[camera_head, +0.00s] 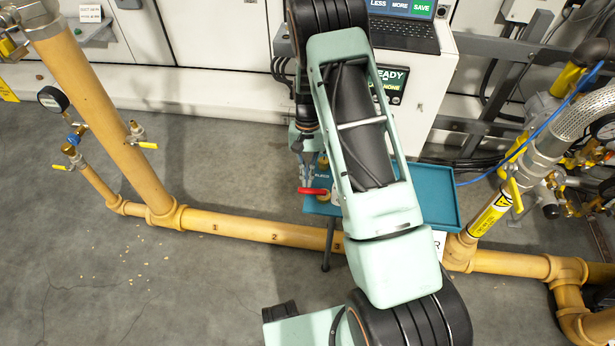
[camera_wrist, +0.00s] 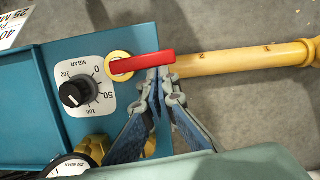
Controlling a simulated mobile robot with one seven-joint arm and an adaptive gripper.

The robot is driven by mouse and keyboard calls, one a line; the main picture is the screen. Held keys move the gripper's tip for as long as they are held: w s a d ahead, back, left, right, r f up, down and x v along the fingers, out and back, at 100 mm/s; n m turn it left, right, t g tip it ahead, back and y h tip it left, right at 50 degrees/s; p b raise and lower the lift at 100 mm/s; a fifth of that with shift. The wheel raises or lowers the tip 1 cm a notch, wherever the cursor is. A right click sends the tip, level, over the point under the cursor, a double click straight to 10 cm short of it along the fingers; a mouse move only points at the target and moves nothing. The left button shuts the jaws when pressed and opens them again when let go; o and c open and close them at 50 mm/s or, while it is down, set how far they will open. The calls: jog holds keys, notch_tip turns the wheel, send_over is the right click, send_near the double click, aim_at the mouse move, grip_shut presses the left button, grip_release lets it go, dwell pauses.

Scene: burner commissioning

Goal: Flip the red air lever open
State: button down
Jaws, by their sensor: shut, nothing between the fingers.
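The red air lever (camera_wrist: 141,63) shows in the wrist view, a flat bar pivoting on a round brass fitting (camera_wrist: 118,66) at the edge of a teal panel (camera_wrist: 55,130). It points right, past the panel's edge. In the head view my gripper (camera_head: 308,182) is just above the lever.
A black knob (camera_wrist: 74,93) on a white dial plate is left of the lever, with a gauge (camera_wrist: 70,167) below. A laptop (camera_head: 404,30) stands on the cabinet behind.

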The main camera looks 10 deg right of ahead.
jog(key=n, duration=0.1)
jog(key=s+a+n, duration=0.1)
jog(key=n, duration=0.1)
jog(key=shift+s+h+p, duration=0.25)
jog(key=shift+h+p, duration=0.15)
jog(key=n, duration=0.1)
jog(key=s+n, duration=0.1)
jog(key=n, duration=0.1)
jog(key=shift+s+a+r+h+p, duration=0.1)
jog(key=shift+s+a+h+p, duration=0.1)
jog(key=shift+a+h+p, duration=0.15)
jog(key=s+n, duration=0.1)
jog(key=n, duration=0.2)
jog(key=shift+s+a+n+h+p, duration=0.1)
jog(key=shift+s+n+h+p, duration=0.25)
jog(key=shift+s+n, duration=0.05)
jog(key=n, duration=0.1)
jog(key=s+n, duration=0.1)
jog(key=n, duration=0.1)
jog(key=s+n+t, duration=0.1)
jog(key=shift+d+h+p, duration=0.3)
jog(key=shift+h, duration=0.1)
jog(key=shift+d, duration=0.1)
jog(key=shift+w+d, duration=0.45)
jog(key=shift+d, duration=0.15)
jog(key=shift+a, duration=0.1)
